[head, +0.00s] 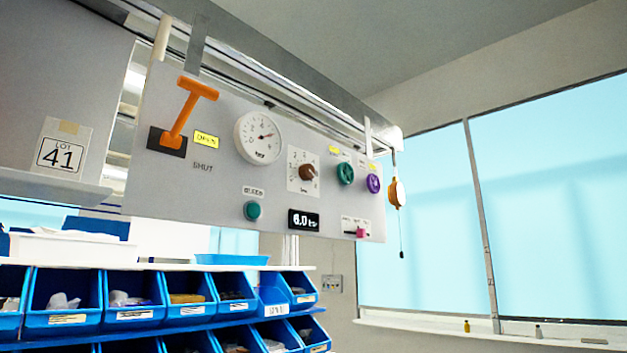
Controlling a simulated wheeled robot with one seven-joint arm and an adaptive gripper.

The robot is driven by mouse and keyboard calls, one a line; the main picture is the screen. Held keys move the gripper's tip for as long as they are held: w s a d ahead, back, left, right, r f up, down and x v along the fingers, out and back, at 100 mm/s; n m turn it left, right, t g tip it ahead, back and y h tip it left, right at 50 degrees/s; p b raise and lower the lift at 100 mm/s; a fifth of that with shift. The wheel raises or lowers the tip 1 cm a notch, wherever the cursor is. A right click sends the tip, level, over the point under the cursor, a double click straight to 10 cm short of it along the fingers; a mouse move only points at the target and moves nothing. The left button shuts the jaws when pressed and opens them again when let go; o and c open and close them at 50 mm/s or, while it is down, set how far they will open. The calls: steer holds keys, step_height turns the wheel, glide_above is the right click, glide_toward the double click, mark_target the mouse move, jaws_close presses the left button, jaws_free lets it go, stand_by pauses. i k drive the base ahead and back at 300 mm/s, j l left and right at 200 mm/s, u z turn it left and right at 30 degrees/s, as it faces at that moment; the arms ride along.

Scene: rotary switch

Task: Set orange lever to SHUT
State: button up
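The orange lever (186,112) is a T-shaped handle on a dark base plate (166,143) at the left of a grey hanging control panel (215,190). It tilts up and to the right from its base. To its right is a yellow label (206,140) that seems to read OPEN. Below that is the printed word SHUT (203,168) on bare panel. My gripper is not in view.
The panel also bears a round gauge (260,137), a brown knob (307,172), a green button (252,210), a display reading 6.0 (303,220), green (345,173) and purple (373,183) knobs, and a pink slider (360,232). Blue bins (62,301) stand below.

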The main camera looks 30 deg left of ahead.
mark_target(171, 139)
steer(key=u, duration=1.5)
